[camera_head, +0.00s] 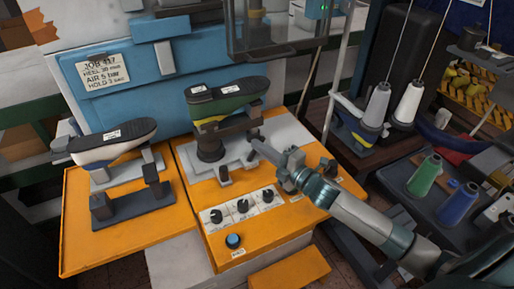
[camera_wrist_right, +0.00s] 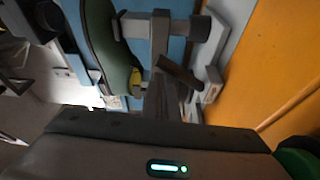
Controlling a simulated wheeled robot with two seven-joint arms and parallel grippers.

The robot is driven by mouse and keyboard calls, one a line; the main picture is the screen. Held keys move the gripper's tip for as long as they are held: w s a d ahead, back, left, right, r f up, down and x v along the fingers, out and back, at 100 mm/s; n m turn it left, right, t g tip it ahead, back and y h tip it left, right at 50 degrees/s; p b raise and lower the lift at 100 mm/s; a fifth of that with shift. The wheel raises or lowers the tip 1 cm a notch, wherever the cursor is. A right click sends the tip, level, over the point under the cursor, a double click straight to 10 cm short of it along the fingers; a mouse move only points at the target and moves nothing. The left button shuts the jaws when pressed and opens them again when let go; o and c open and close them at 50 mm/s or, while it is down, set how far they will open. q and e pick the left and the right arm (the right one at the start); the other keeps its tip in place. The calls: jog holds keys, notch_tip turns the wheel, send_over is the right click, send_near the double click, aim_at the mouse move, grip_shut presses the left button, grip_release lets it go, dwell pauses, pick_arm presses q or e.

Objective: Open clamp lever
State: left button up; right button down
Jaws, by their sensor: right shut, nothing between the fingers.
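A green and dark shoe on a last (camera_head: 228,100) sits sole up in the clamp station on the orange machine. It also shows at the left of the right wrist view (camera_wrist_right: 106,40). The grey clamp (camera_wrist_right: 160,38) stands beside the shoe. A short dark bar, apparently the clamp lever (camera_wrist_right: 180,75), slants out from it, close to my fingers. My right gripper (camera_head: 258,145) reaches in from the right, shut and empty, just right of the clamp. Its narrow fingers show in the wrist view (camera_wrist_right: 160,105). Contact with the lever cannot be told. My left gripper is not in view.
A second shoe on a last (camera_head: 112,140) sits on a stand at the left. Knobs (camera_head: 242,206) and a blue button (camera_head: 233,241) are on the orange panel (camera_head: 275,222). Thread cones (camera_head: 408,102) stand at the right. A frame hangs above the clamp station.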

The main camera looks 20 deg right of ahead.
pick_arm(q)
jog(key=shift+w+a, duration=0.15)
pick_arm(e)
jog(key=shift+d+f, duration=0.15)
jog(key=shift+d, duration=0.1)
dwell(0.3)
